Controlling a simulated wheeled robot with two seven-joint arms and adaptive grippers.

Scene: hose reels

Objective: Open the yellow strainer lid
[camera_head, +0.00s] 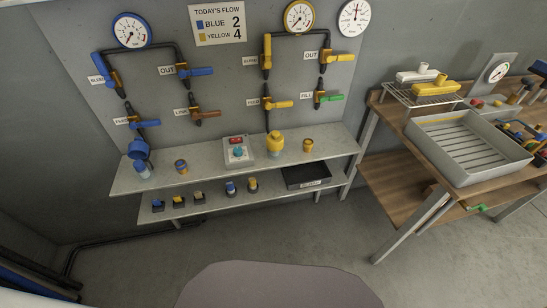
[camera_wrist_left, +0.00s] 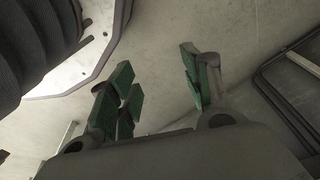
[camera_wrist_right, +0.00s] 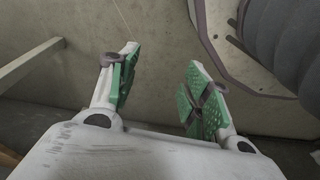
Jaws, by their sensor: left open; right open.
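In the head view a yellow rounded cap (camera_head: 275,141) stands at the lower end of the yellow valve line, at the level of the upper shelf; it looks like the yellow strainer lid and appears closed. Its finer detail is too small to tell. My left gripper (camera_wrist_left: 160,88) is open and empty in the left wrist view, its green-padded fingers apart over bare floor. My right gripper (camera_wrist_right: 160,88) is open and empty in the right wrist view, also with only floor behind it. Neither gripper shows in the head view, and both are away from the yellow cap.
A control box (camera_head: 238,151) and a small brass-yellow fitting (camera_head: 308,145) flank the cap on the upper shelf (camera_head: 210,172). A blue strainer (camera_head: 138,149) hangs at left. A black tray (camera_head: 306,175) lies below. A wooden bench with a grey tray (camera_head: 428,123) stands right. The floor in front is clear.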

